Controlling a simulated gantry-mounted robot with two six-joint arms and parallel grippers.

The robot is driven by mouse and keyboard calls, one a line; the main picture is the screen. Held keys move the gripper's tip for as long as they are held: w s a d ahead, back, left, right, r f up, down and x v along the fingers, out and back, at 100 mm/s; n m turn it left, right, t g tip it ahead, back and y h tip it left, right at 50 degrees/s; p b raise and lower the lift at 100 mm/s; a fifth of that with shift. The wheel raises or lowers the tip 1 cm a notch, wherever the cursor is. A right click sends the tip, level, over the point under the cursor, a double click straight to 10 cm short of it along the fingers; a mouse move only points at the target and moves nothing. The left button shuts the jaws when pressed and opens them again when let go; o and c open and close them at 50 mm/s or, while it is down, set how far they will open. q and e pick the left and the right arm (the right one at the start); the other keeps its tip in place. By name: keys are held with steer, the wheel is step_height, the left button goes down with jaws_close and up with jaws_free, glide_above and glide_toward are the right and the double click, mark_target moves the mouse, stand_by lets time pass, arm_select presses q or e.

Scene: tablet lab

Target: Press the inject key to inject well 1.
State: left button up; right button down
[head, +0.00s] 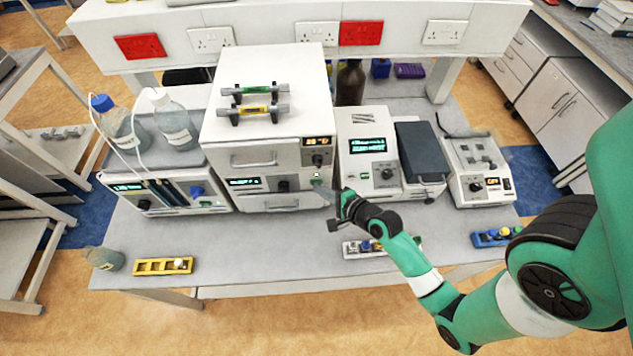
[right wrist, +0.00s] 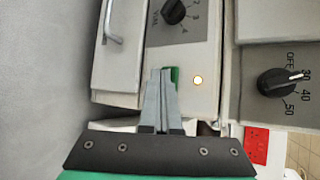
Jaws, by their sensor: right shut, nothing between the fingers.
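The inject key, a small green key (head: 317,181), is on the lower front panel of the white stacked instrument (head: 222,135). In the right wrist view the green key (right wrist: 174,74) is partly hidden behind the fingertips. My right gripper (head: 321,189) is shut and empty, with its tips at the key. In the right wrist view the tips (right wrist: 162,74) overlap the key; I cannot tell whether they touch it. A black dial marked VIAL (right wrist: 173,12) is on the same panel. My left gripper is out of view.
A white unit with a green display (head: 370,160) stands close right of the stack. Solvent bottles (head: 175,128) stand on the unit at left. A yellow rack (head: 150,267) and a blue rack (head: 488,239) lie at the front. The front bench (head: 265,248) is mostly clear.

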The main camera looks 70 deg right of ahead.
steer(key=shift+s+a+p, duration=0.25)
steer(key=shift+a+p, duration=0.1)
steer(key=shift+a, duration=0.25)
steer(key=a+p, duration=0.1)
steer(key=s+a+p, duration=0.1)
steer(key=a+p, duration=0.1)
steer(key=s+a+p, duration=0.1)
steer(key=p, duration=0.1)
steer(key=shift+a, duration=0.3)
steer(key=shift+r, duration=0.1)
stand_by(0.7)
